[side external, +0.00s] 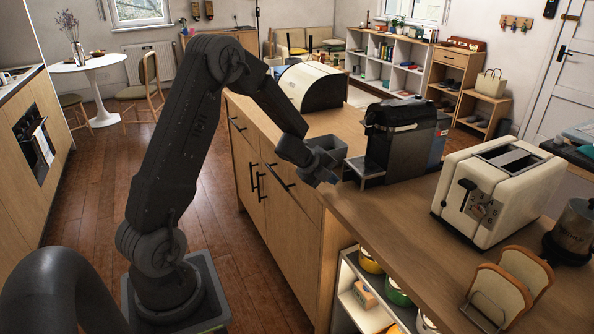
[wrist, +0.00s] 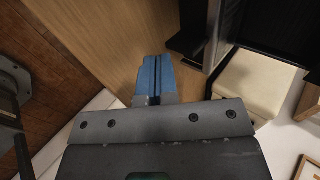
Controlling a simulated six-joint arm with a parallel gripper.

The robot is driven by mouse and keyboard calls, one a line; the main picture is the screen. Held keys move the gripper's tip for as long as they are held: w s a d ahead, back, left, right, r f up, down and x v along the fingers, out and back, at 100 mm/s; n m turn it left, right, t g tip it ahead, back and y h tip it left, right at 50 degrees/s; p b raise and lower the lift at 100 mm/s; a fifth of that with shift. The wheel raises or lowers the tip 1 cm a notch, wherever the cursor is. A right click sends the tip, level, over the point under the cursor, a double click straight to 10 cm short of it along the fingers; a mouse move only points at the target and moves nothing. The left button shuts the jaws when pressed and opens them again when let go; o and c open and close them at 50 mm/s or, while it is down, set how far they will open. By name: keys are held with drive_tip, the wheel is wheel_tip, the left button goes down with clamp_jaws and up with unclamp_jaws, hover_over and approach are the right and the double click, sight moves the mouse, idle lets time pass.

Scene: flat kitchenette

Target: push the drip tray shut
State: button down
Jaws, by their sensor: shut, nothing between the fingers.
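The coffee machine (side external: 405,140) is black and grey and stands on the wooden counter. Its drip tray (side external: 364,168) sticks out low from the machine's left side, towards my gripper. My gripper (side external: 327,179) is shut and empty, low over the counter's edge just left of the tray. A small gap seems to lie between them, but contact is hard to judge. In the wrist view the closed blue-grey fingertips (wrist: 155,68) point over bare wood. Dark parts of the machine (wrist: 270,25) show at the upper right, with a dark edge beside the fingers.
A cream toaster (side external: 500,190) stands right of the machine, with a rack of bread (side external: 510,285) in front. A bread box (side external: 312,86) stands further back. The counter (side external: 385,215) is bare in front of the machine. Open shelves with pots lie below the counter.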

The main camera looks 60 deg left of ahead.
drive_tip(key=shift+s+a, duration=0.2)
drive_tip(key=shift+s, duration=0.95)
drive_tip(key=v, duration=1)
drive_tip(key=s+d+r+n+t+y, duration=0.1)
drive_tip(key=d+r+n+y, duration=0.55)
drive_tip(key=r+n, duration=0.4)
drive_tip(key=s+d+n+g+h, duration=0.4)
drive_tip(key=s+d+n+h, duration=0.2)
drive_tip(key=s+d, duration=0.9)
drive_tip(key=shift+s+d+r+n+g, duration=0.25)
drive_tip(key=shift+d+r+n+g, duration=0.2)
drive_tip(key=shift+d+n, duration=0.65)
drive_tip(key=shift+a, duration=0.1)
